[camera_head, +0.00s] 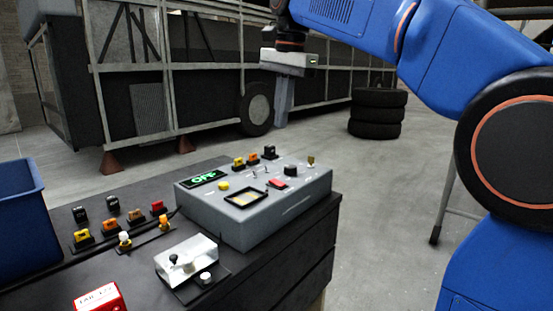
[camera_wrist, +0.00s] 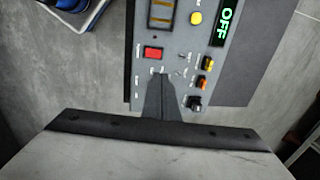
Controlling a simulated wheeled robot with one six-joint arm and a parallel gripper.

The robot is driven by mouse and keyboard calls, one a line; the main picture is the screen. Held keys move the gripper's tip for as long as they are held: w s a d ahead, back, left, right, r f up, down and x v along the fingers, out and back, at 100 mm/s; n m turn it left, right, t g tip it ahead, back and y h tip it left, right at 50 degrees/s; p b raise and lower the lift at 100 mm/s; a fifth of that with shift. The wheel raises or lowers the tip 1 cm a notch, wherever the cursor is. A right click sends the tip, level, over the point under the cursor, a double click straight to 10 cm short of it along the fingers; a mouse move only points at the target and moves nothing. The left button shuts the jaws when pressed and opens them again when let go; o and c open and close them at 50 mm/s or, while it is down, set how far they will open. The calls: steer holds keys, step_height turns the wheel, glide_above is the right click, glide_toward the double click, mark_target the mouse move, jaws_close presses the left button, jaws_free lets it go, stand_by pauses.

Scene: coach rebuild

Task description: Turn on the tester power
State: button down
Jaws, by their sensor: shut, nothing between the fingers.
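The grey tester box (camera_head: 285,205) sits on the dark bench top. Its green display (camera_head: 204,178) reads OFF, also in the wrist view (camera_wrist: 227,18). Its panel has a red rocker switch (camera_head: 278,184), also clear in the wrist view (camera_wrist: 152,53), a yellow button (camera_head: 223,186) and small toggles (camera_wrist: 182,72). A framed window (camera_head: 246,197) lies near the front. My gripper (camera_head: 282,124) is shut and empty, pointing down, raised above and behind the box in the head view. In the wrist view its fingers (camera_wrist: 161,82) overlap the panel's edge, hiding part of it.
Yellow, orange and black fuse-like parts (camera_head: 238,163) stand along the box's back edge. Several more parts (camera_head: 110,226), a clear-covered unit (camera_head: 186,258), a red block (camera_head: 100,298) and a blue bin (camera_head: 20,215) are on the bench. Stacked tyres (camera_head: 377,114) stand beyond.

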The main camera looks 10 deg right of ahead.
glide_toward(277, 183)
steer(key=w+f, duration=0.1)
steer(key=f, duration=0.1)
steer(key=w+f, duration=0.1)
steer(key=f, duration=0.1)
steer(key=w+f, duration=0.1)
steer(key=f, duration=0.1)
steer(key=shift+w+a, duration=0.2)
steer(key=shift+a, duration=0.15)
steer(key=shift+w+a+f, duration=0.1)
steer(key=shift+f, duration=0.15)
stand_by(0.4)
steer(key=shift+s+d+r, duration=0.25)
steer(key=shift+s+d, duration=0.25)
steer(key=shift+s, duration=0.15)
steer(key=shift+r, duration=0.1)
